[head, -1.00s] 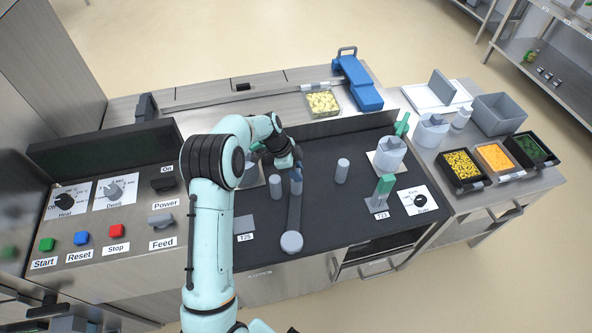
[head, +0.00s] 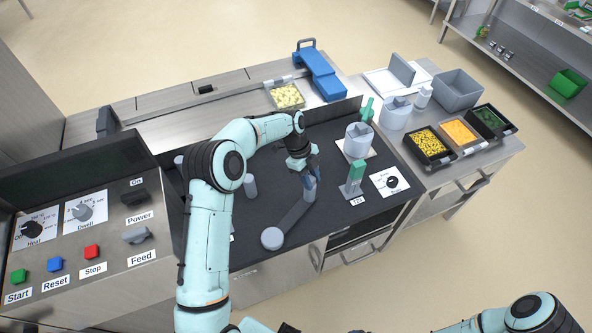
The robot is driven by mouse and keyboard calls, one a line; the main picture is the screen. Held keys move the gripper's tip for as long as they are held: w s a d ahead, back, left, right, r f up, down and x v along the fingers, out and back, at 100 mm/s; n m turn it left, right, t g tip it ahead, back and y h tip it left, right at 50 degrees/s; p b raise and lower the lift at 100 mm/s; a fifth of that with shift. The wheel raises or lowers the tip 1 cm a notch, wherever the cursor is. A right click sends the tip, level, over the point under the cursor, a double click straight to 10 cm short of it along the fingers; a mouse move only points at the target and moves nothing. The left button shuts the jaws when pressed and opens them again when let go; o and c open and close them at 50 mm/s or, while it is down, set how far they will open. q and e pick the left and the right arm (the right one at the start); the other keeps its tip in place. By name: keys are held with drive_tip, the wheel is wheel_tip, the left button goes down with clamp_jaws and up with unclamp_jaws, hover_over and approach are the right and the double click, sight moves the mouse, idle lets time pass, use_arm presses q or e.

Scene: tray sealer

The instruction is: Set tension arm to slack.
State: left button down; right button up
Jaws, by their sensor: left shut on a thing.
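The tension arm (head: 294,213) is a flat dark grey lever on the black deck. Its round light grey pivot (head: 272,238) is near the front edge, and the lever slants up and to the right from it. My left gripper (head: 312,179) is shut on the tension arm's far end, and its fingers partly hide that end. A grey post (head: 250,185) stands on the deck to the left of the lever, apart from it. The right-hand post seen earlier is hidden behind my left gripper. My right gripper is out of view; part of my right arm shows at the bottom right.
A green-topped grey clamp (head: 356,178) by the T23 label and a grey spool (head: 358,141) stand right of the lever. A dial (head: 391,183) is at the deck's right corner. The control panel (head: 110,245) is at left.

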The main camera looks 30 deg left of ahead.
use_arm(q)
drive_tip(key=s+d+m+g, duration=0.2)
drive_tip(key=s+d+m, duration=0.2)
drive_tip(key=d, duration=0.5)
drive_tip(key=shift+m+y, duration=0.4)
drive_tip(key=shift+m, duration=0.6)
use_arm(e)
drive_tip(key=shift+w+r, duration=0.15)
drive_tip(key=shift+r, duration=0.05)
use_arm(q)
drive_tip(key=c, duration=0.9)
unclamp_jaws()
drive_tip(key=shift+s, duration=0.1)
drive_tip(key=p+v, duration=0.2)
drive_tip(key=v, duration=1.1)
drive_tip(key=shift+r, duration=0.2)
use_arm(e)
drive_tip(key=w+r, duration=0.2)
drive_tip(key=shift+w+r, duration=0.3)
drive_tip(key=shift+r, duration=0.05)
